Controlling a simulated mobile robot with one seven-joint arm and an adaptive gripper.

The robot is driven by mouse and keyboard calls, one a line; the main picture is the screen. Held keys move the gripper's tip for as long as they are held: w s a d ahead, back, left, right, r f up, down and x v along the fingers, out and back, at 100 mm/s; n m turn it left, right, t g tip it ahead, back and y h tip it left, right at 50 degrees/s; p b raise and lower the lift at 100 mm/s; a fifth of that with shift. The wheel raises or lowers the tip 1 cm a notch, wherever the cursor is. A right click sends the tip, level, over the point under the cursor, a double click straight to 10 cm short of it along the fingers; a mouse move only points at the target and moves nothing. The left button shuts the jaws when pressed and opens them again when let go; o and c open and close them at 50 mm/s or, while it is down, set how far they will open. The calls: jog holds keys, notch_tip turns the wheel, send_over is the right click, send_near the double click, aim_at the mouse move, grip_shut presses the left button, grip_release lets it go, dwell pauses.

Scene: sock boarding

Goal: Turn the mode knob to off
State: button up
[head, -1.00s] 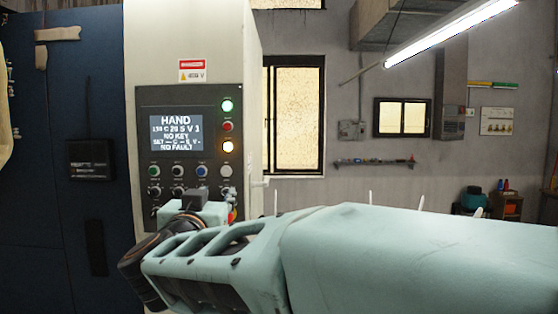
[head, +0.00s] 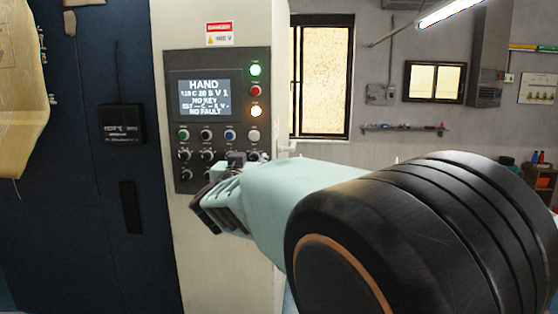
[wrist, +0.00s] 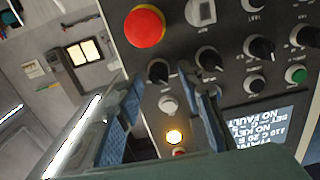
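The control panel (head: 217,95) has rows of black knobs, and its screen (head: 204,97) reads HAND. Knob labels are too small to read, so I cannot tell which is the mode knob. My gripper (head: 236,158) is in front of the panel's lower right and hides some knobs. In the wrist view my gripper (wrist: 162,82) is open, its blue-grey fingers spread. The end knob of the upper knob row (wrist: 158,72) shows between the fingertips. A neighbouring knob (wrist: 208,58) is right by the right fingertip; contact cannot be told.
A red mushroom button (wrist: 145,27) and a grey switch (wrist: 200,10) are close to the fingers. A white button (wrist: 168,104) and lit amber lamp (wrist: 174,137) lie between them. A dark blue cabinet (head: 95,230) stands left of the panel. A window (head: 320,75) is behind.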

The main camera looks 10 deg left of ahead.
jog(key=shift+w, duration=0.1)
grip_shut()
jog(key=shift+f+m, duration=0.1)
jog(key=shift+m, duration=0.2)
jog(key=shift+d+m+b, duration=0.1)
jog(key=shift+m+b, duration=1.8)
jog(key=shift+m, duration=2.1)
grip_release()
